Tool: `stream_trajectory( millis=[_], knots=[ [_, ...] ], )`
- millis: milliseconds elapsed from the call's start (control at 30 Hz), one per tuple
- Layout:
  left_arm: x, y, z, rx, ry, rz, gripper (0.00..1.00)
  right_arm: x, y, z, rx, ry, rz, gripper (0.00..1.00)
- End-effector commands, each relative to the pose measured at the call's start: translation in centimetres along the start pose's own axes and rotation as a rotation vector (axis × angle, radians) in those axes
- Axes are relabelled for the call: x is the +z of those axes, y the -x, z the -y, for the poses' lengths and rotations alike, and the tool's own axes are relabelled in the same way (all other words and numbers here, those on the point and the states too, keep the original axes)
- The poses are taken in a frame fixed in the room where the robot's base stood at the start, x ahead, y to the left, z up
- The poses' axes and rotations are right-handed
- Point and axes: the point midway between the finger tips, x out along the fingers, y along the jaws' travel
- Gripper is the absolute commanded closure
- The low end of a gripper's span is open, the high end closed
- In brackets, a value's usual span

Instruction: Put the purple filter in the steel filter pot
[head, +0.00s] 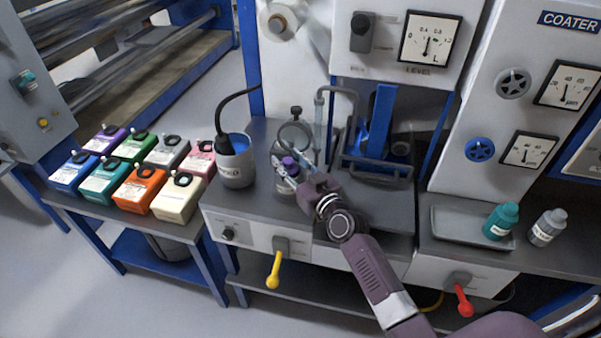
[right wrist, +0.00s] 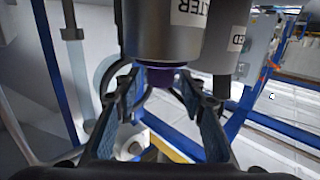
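The purple filter (head: 289,162) is at my right gripper (head: 285,162) in the head view. In the right wrist view, which is turned over, the filter (right wrist: 160,76) shows at the mouth of the steel filter pot (right wrist: 165,30), with part of it outside the rim. The fingers of my right gripper (right wrist: 161,80) lie on either side of the filter; I cannot tell whether they press on it. The pot (head: 287,186) stands on the grey bench, partly hidden by the gripper. How deep the filter sits is hidden. My left gripper is not in view.
A grey cup (head: 236,170) with a black cord stands left of the pot. A round clamp stand (head: 296,130) and bent pipe (head: 320,115) rise close behind. Coloured boxes (head: 140,185) fill the left table. A teal bottle (head: 501,222) and a grey bottle (head: 547,228) stand at right.

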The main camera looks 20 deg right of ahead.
Motion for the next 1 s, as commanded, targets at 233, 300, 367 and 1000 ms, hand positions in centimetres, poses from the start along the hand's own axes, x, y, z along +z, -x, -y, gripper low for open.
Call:
stream_trajectory(
  millis=[233,300,367,1000],
  knots=[
    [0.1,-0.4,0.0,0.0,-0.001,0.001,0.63,0.4,5.0,0.0,0.0,0.003,0.004,0.63],
    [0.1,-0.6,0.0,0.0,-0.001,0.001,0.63,0.5,6.6,0.0,0.0,0.002,0.006,0.63],
    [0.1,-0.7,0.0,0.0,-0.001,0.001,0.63,0.5,7.7,0.0,0.0,0.004,0.005,0.63],
    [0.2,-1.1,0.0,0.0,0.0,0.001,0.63,0.1,11.5,0.0,0.0,0.001,0.002,0.63]
  ],
)
